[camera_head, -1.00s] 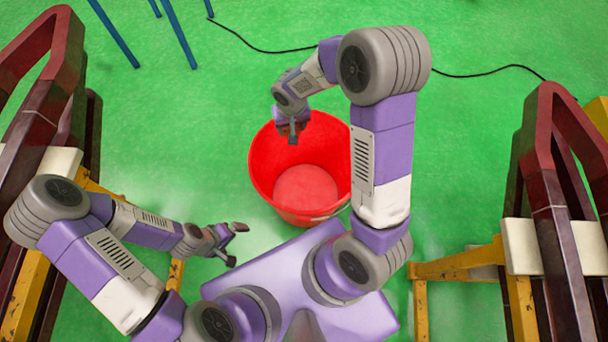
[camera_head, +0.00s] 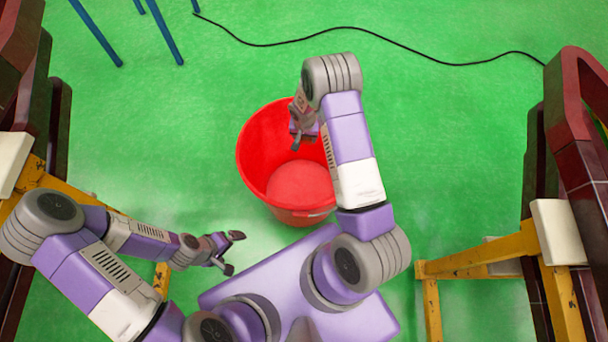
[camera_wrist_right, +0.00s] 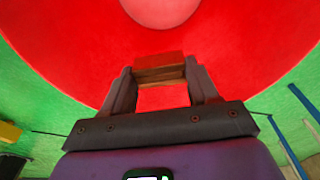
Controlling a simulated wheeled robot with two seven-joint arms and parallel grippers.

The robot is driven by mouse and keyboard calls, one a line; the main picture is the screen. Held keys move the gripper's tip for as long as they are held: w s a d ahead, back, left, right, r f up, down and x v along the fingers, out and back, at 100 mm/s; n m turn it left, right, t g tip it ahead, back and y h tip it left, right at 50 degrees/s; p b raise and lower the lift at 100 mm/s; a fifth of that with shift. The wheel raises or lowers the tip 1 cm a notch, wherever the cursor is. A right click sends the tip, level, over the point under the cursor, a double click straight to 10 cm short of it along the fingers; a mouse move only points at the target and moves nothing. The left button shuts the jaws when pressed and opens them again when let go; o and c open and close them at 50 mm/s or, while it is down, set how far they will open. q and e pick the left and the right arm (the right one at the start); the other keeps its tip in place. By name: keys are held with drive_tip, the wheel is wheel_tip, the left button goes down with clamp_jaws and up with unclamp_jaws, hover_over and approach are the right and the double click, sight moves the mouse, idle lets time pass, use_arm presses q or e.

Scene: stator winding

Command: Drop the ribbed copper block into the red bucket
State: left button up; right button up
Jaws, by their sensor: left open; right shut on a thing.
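The red bucket (camera_head: 268,189) stands on the green floor in front of my body, open end up and empty as far as I see. My right gripper (camera_head: 297,140) is over its opening, near the far right side. In the right wrist view, my right gripper (camera_wrist_right: 161,84) is shut on the ribbed copper block (camera_wrist_right: 159,68), a small reddish-brown piece held between the fingertips. The bucket's red inside (camera_wrist_right: 60,40) and paler bottom fill the view beyond it. The block is hard to make out in the head view. My left gripper (camera_head: 232,253) is open and empty, left of the bucket.
Dark red frames on yellow stands (camera_head: 558,300) rise at left and right. A black cable (camera_head: 400,48) crosses the floor behind the bucket. Blue legs (camera_head: 160,30) show at the top left. The green floor around the bucket is clear.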

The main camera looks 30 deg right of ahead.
wheel_tip(320, 180, down, 4)
drive_tip(key=shift+f+b, duration=0.1)
drive_tip(key=shift+b, duration=1.1)
drive_tip(key=o, duration=1.4)
drive_tip(key=shift+c, duration=0.2)
drive_tip(key=shift+s+a+r+p, duration=0.15)
drive_tip(key=shift+r+p, duration=0.35)
drive_tip(key=shift+r, duration=0.75)
drive_tip(key=shift+s+a+r+p, duration=0.15)
drive_tip(key=shift+r+p, duration=0.35)
drive_tip(key=shift+r, duration=0.75)
drive_tip(key=shift+s+a+r+p, duration=0.15)
drive_tip(key=shift+r+p, duration=0.35)
drive_tip(key=shift+r, duration=0.75)
drive_tip(key=shift+d, duration=0.1)
